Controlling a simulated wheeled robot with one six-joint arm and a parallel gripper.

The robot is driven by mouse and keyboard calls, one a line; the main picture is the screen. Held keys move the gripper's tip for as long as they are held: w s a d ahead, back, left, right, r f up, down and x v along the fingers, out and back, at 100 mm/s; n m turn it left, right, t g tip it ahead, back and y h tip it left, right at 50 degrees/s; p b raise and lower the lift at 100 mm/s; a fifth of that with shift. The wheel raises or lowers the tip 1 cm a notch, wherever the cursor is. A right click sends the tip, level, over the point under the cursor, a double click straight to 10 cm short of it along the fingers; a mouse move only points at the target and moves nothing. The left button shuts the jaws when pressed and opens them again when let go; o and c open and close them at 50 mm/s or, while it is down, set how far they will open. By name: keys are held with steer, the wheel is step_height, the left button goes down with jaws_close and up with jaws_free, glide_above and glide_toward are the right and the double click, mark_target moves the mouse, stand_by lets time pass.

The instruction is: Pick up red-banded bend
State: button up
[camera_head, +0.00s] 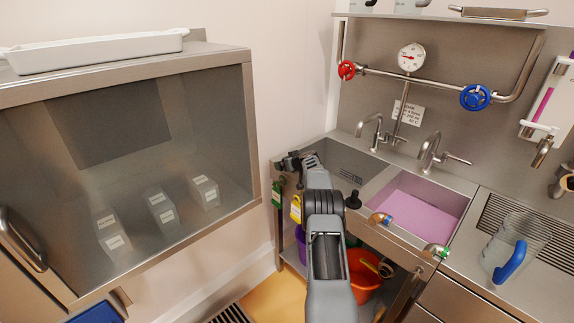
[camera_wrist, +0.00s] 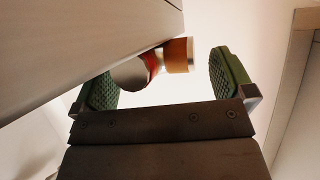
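In the wrist view, a short metal bend (camera_wrist: 135,73) with a red band and an orange-brown end (camera_wrist: 177,55) shows beyond my gripper (camera_wrist: 164,82). The two green-padded fingers stand wide apart, one on each side of the bend in the picture. I cannot tell how deep it lies between them, and a pale flat surface hides part of it. In the head view my gripper (camera_head: 300,163) is at the left front corner of the sink unit. I cannot make out the red-banded bend there.
The steel sink (camera_head: 457,196) holds pink liquid. An orange bucket (camera_head: 364,280) is below. A glass-fronted cabinet (camera_head: 150,140) stands left. A jug with a blue handle (camera_head: 508,262) is right.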

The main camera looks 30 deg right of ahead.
steer(key=c, duration=1.2)
steer(key=shift+o, duration=0.2)
